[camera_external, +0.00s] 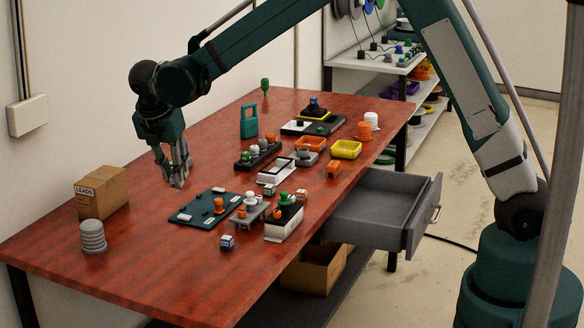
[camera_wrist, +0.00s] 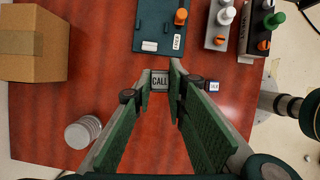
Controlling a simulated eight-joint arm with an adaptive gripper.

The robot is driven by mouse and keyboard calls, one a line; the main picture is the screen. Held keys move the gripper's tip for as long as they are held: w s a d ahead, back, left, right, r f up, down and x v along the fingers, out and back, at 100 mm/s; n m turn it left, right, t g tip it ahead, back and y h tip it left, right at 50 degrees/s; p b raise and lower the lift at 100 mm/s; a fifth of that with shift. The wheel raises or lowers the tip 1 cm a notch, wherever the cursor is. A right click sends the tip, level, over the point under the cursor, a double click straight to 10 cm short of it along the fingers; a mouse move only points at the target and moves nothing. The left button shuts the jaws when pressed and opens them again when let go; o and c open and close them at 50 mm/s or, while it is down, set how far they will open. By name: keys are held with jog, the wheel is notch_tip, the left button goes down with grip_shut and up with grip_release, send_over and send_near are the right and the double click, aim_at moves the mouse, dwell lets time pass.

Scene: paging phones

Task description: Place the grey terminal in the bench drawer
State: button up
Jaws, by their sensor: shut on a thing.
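My gripper (camera_external: 177,182) points down over the left part of the red-brown table. In the wrist view my gripper (camera_wrist: 161,82) is shut on a small grey block marked CALL (camera_wrist: 160,80), which looks to be the grey terminal. The fingers hide its sides, and in the outside view it is hard to make out between them. I cannot tell for sure whether it is clear of the table top. The bench drawer (camera_external: 372,210) is grey, pulled open at the table's right side, and looks empty. It is far to the right of my gripper.
A dark green board (camera_external: 190,212) with an orange knob lies near the gripper. A cardboard box (camera_external: 101,190) and a grey ribbed stack (camera_external: 92,236) stand at left. Several devices and a yellow tray (camera_external: 346,150) crowd the table between gripper and drawer.

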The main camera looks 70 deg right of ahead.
jog(key=s+d+b, duration=0.1)
jog(key=s+d, duration=0.4)
jog(key=d, duration=0.4)
jog(key=s+d+r+b, duration=0.15)
jog(key=s+d, duration=0.35)
jog(key=d, duration=0.5)
jog(key=s+d+b, duration=0.2)
jog(key=s+d, duration=0.2)
jog(key=d, duration=0.5)
jog(key=s+d+f+m+b, duration=0.1)
jog(key=s+d+b, duration=0.1)
jog(key=s+d, duration=1)
jog(key=s+d+b, duration=0.2)
jog(key=s+d, duration=0.6)
jog(key=s, duration=0.8)
notch_tip(320, 180, down, 18)
jog(key=shift+r, duration=0.15)
jog(key=shift+f+b, duration=0.95)
jog(key=shift+f, duration=2.2)
jog(key=shift+f+b, duration=0.5)
jog(key=shift+f, duration=1.35)
